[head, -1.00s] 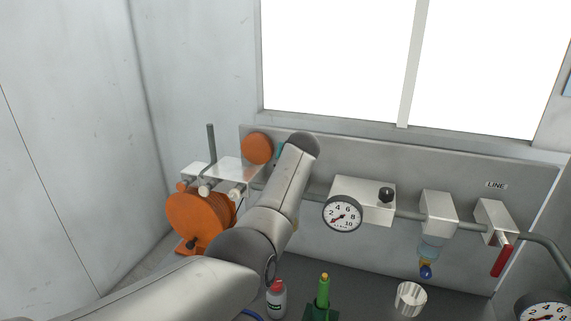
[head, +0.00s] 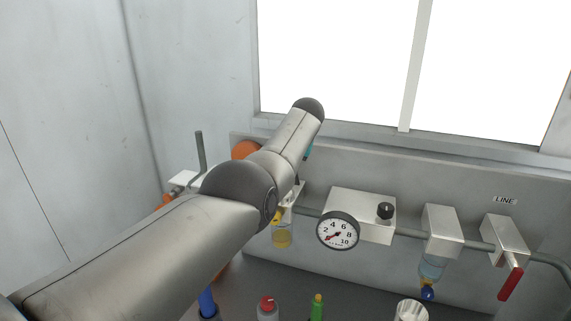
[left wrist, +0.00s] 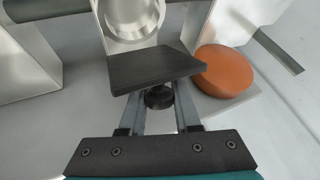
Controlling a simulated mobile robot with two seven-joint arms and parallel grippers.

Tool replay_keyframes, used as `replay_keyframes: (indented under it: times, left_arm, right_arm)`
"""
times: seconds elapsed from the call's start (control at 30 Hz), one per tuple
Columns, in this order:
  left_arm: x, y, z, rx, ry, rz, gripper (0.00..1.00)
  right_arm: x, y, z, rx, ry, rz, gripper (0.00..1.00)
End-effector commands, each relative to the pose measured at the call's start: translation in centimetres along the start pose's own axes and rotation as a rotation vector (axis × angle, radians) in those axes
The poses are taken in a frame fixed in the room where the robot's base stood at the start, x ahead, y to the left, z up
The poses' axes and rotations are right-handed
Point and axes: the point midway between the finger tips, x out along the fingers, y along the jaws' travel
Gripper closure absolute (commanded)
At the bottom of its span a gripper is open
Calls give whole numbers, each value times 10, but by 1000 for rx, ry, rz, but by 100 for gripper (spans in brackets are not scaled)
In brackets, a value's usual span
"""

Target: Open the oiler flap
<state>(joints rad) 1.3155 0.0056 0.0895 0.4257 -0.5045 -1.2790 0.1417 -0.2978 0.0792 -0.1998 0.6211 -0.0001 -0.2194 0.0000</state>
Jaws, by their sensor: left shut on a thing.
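In the left wrist view the oiler flap (left wrist: 155,70) is a dark flat plate, tilted away from a pale block with a round opening (left wrist: 130,22). A dark round knob (left wrist: 158,97) shows below the plate, between my fingers. My left gripper (left wrist: 158,85) is shut on the flap; its fingertips are partly hidden by the plate. In the head view the oiler's yellow bowl (head: 282,238) hangs under a block mostly covered by my left arm. The flap is hidden there, and only a teal bit of my left gripper shows. My right gripper is not in view.
A pressure gauge (head: 338,231) and a block with a black knob (head: 385,211) sit right of the oiler. A clear-bowled unit (head: 432,265) and a red lever (head: 510,284) are further right. An orange disc (left wrist: 226,72) is close beside my gripper.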

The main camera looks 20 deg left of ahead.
Motion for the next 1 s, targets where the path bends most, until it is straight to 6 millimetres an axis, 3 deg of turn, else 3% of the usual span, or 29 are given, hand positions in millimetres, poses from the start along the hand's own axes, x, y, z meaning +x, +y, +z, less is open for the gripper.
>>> replay_keyframes:
  times: [0.7, 0.73, 1.0]
  left_arm:
    - [0, -1, 4, 12, -30, -1, 100]
    - [0, -1, 4, 12, -30, -1, 67]
    - [0, -1, 4, 12, -30, -1, 39]
  right_arm:
    - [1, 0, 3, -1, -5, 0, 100]
    - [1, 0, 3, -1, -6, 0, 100]
    - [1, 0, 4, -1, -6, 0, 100]
